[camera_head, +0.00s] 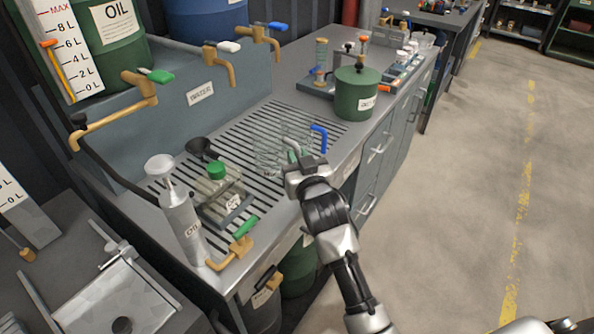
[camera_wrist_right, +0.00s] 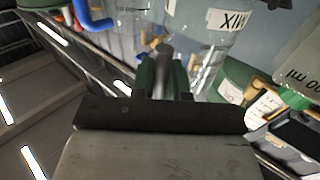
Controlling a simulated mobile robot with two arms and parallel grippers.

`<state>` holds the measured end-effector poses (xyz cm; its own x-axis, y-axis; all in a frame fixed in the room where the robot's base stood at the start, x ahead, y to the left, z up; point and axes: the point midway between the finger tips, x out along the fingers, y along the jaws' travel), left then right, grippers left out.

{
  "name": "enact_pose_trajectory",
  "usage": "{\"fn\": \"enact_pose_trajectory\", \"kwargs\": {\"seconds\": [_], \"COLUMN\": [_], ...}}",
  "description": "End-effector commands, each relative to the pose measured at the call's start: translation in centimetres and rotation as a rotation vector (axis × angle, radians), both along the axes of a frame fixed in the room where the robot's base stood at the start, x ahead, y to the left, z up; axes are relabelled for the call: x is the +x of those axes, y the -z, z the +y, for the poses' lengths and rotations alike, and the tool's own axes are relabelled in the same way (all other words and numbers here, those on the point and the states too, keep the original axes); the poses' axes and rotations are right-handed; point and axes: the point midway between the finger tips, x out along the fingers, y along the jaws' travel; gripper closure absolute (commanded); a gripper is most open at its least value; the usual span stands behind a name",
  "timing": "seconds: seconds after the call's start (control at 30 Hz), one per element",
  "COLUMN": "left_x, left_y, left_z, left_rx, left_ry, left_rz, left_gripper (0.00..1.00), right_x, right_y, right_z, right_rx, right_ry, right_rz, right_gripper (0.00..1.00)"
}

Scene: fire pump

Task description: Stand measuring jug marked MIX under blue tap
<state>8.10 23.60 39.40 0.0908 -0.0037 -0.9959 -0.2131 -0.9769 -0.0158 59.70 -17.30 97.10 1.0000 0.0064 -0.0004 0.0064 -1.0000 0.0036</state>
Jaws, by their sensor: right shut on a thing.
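The clear measuring jug (camera_wrist_right: 205,22) shows its MIX label in the right wrist view. In the head view the clear jug (camera_head: 268,156) is faint against the slatted drain grate. My right gripper (camera_head: 303,166) is shut on its grey handle (camera_head: 293,148); the fingers (camera_wrist_right: 164,80) show around the handle in the wrist view. I cannot tell whether the jug touches the grate. The blue tap (camera_head: 277,27), with a blue lever, is at the back, beyond the white-lever tap (camera_head: 229,47). My left gripper is not in view.
Another clear jug with a blue handle (camera_head: 320,136) stands close behind. A green drum (camera_head: 357,94) is on the right. The grate (camera_head: 262,118) is bare near the back.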

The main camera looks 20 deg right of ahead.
Motion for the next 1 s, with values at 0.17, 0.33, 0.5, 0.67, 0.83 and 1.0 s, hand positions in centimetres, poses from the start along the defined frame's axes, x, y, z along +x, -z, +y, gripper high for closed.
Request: {"fn": "enact_pose_trajectory", "kwargs": {"seconds": [0.17, 0.33, 0.5, 0.67, 0.83, 1.0], "left_x": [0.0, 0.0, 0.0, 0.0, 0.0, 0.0], "left_y": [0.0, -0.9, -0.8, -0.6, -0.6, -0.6], "left_z": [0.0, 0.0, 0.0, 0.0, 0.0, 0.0], "left_rx": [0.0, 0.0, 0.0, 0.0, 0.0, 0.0], "left_ry": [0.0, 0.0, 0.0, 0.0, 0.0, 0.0], "left_rz": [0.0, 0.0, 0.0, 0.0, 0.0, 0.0], "left_gripper": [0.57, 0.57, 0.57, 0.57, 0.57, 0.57], "right_x": [0.1, 0.1, 0.1, 0.1, 0.0, 0.0], "right_y": [2.3, 3.5, 3.6, 4.0, 4.0, 4.0], "right_z": [0.1, 0.1, 0.1, 0.1, 0.1, 0.1], "right_rx": [0.0, 0.0, 0.0, 0.0, 0.0, 0.0], "right_ry": [0.0, 0.0, 0.0, 0.0, 0.0, 0.0], "right_rz": [0.003, 0.0, -0.002, -0.001, 0.0, 0.0], "right_gripper": [1.0, 1.0, 1.0, 1.0, 0.65, 0.6]}}
